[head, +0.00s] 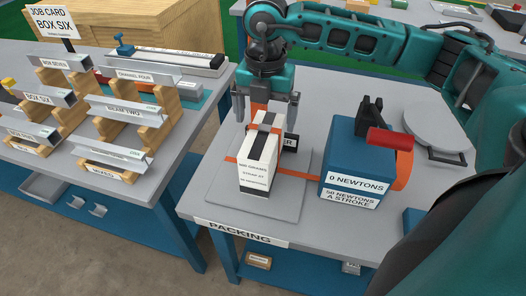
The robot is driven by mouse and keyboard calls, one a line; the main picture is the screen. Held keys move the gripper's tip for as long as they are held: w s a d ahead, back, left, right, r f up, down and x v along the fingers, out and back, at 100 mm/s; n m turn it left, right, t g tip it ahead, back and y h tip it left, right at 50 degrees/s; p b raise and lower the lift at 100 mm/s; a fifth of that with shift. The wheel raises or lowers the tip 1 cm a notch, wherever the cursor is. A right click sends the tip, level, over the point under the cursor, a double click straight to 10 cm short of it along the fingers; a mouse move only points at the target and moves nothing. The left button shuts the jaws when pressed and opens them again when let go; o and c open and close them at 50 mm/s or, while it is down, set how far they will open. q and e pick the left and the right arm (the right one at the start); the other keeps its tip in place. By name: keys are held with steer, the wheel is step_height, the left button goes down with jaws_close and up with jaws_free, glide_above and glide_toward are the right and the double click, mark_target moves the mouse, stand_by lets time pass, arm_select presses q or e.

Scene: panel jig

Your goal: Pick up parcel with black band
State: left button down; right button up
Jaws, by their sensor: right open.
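The parcel with the black band (253,180) is a white upright box with a printed label on its front face. A black band runs over its top and down the front. It stands on a grey plate (280,205) on the packing table. My right gripper (266,116) is open, fingers pointing down, at the parcel's far upper end. One finger shows on each side in the picture. I cannot tell whether they touch the parcel. An orange piece shows between the fingers, and a black label behind the parcel is partly hidden. My left gripper is out of view.
A blue box reading "0 NEWTONS" (352,170) with a red handle (390,139) stands right of the parcel. An orange strip (292,172) crosses the plate. A round grey plate (440,128) lies at the far right. The left table (130,188) holds wooden racks with labelled metal channels.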

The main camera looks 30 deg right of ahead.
mark_target(263, 134)
steer(key=f, duration=0.7)
steer(key=shift+s+a+f, duration=0.1)
steer(key=shift+a, duration=0.2)
steer(key=shift+c, duration=0.4)
steer(key=c, duration=1.3)
steer(key=shift+c, duration=1.1)
steer(key=shift+r, duration=0.2)
